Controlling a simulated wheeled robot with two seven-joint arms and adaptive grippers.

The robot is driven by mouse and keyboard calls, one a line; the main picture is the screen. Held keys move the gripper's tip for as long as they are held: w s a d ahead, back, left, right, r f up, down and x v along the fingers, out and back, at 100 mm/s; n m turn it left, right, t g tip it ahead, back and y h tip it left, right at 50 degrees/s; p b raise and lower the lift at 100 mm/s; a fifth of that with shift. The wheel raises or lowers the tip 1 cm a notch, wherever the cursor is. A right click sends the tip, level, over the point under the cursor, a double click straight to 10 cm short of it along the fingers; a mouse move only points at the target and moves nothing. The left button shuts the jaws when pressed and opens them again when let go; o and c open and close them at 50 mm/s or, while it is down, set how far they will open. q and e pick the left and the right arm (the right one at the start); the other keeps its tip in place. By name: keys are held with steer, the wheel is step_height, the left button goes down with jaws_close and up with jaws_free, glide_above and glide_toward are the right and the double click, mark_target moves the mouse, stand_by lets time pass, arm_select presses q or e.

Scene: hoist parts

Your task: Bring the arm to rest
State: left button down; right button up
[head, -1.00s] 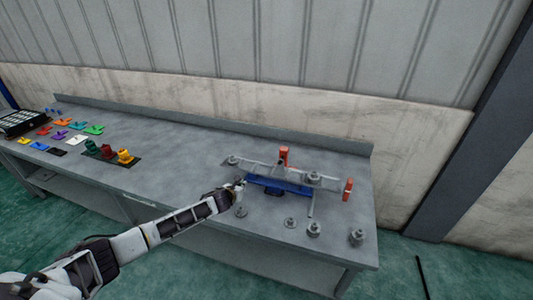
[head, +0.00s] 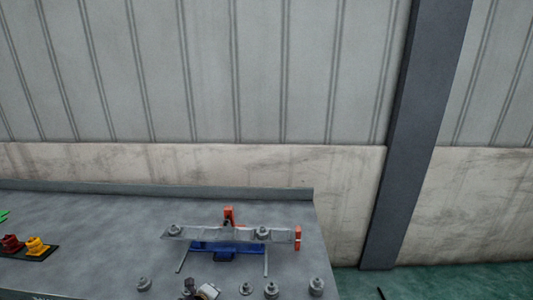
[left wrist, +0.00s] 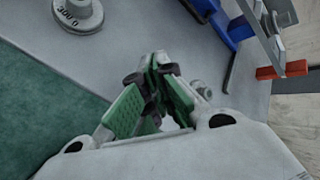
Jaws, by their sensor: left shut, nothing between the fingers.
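In the head view my left gripper (head: 202,291) shows only at the bottom edge, over the front of the bench, and its arm is out of view. In the left wrist view its green-padded fingers (left wrist: 155,72) are together at the tips with nothing held. A grey beam (head: 213,235) lies across a blue base (head: 226,249) behind the gripper, apart from it. An orange upright (head: 228,214) stands behind the beam. A weight sits near the beam's left end (head: 176,230) and another toward its right (head: 262,232). My right gripper is not in view.
Several loose weights stand along the bench front: one left of the gripper (head: 143,284), others to the right (head: 271,290). An orange-red block (head: 298,237) is at the beam's right end. Red (head: 12,243) and yellow (head: 37,246) parts sit at far left.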

arm_select(q)
steer(key=s+a+r+n+g, duration=0.1)
steer(key=s+r+n+g, duration=0.25)
steer(key=s+n, duration=0.9)
steer(key=s+a+r+n+g, duration=0.2)
steer(key=s+r+n+g, duration=0.15)
steer(key=s+n, duration=0.9)
steer(key=s+f+m+b, duration=0.1)
steer(key=s+f, duration=0.2)
steer(key=f, duration=1.5)
steer(key=s+f+m+b, duration=0.1)
steer(key=s+f, duration=0.2)
steer(key=f, duration=1.4)
steer(key=s+a+f+b, duration=0.1)
steer(key=s+a+f, duration=0.1)
steer(key=s+f, duration=0.8)
steer(key=s+a+f+g+b, duration=0.1)
steer(key=s+a+f, duration=0.1)
steer(key=s+f, duration=0.9)
steer(key=shift+s+f+m+g+y, duration=0.15)
steer(key=shift+s+m+g+y, duration=0.1)
steer(key=shift+m+g+y, duration=0.05)
